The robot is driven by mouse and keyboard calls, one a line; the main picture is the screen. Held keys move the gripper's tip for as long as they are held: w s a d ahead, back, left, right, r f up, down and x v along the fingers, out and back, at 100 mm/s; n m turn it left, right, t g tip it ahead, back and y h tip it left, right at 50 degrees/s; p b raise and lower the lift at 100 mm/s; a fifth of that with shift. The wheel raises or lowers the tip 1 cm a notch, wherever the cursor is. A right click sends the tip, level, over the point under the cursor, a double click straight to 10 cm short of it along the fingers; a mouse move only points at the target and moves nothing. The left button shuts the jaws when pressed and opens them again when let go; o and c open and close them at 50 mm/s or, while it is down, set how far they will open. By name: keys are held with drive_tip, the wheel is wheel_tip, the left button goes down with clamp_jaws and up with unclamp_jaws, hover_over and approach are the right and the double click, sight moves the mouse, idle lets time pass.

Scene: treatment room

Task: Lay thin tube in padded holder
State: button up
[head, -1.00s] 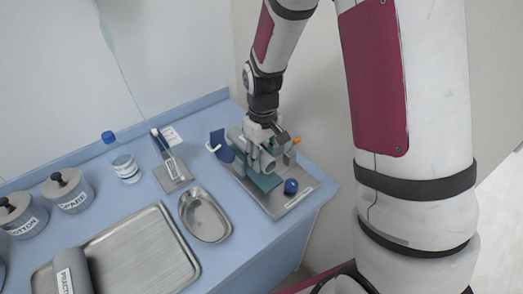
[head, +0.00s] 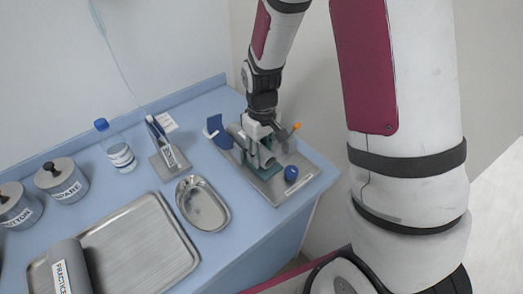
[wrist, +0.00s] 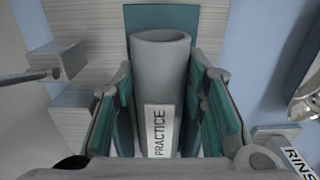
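A grey tube (head: 264,157) lies over the teal padded holder (head: 259,170) on a metal plate at the table's right side. In the wrist view the tube (wrist: 160,75) bears a PRACTICE label, with teal pad (wrist: 160,17) beyond its far end. Teal faces stand along both sides of it. My gripper (head: 262,146) is over the tube, its fingers on either side. In the wrist view my gripper (wrist: 163,110) appears open, with narrow gaps beside the tube. The tube's contact with the holder bed is hidden.
A blue ball (head: 291,173), an orange-tipped part (head: 296,127) and a blue piece (head: 220,131) are close around the holder. A metal dish (head: 202,204), a labelled stand (head: 170,160), a bottle (head: 117,148) and a tray (head: 140,250) with another grey roll (head: 70,268) are left.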

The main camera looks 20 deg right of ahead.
drive_tip(key=o, duration=0.4)
wheel_tip(320, 180, up, 12)
drive_tip(key=s+r+m+t, duration=0.3)
drive_tip(key=s+r+t, duration=0.2)
drive_tip(key=s+r, duration=0.9)
drive_tip(key=s, duration=0.5)
drive_tip(key=shift+s+r+m, duration=0.25)
drive_tip(key=shift+r+m, duration=0.05)
drive_tip(key=shift+r, duration=0.1)
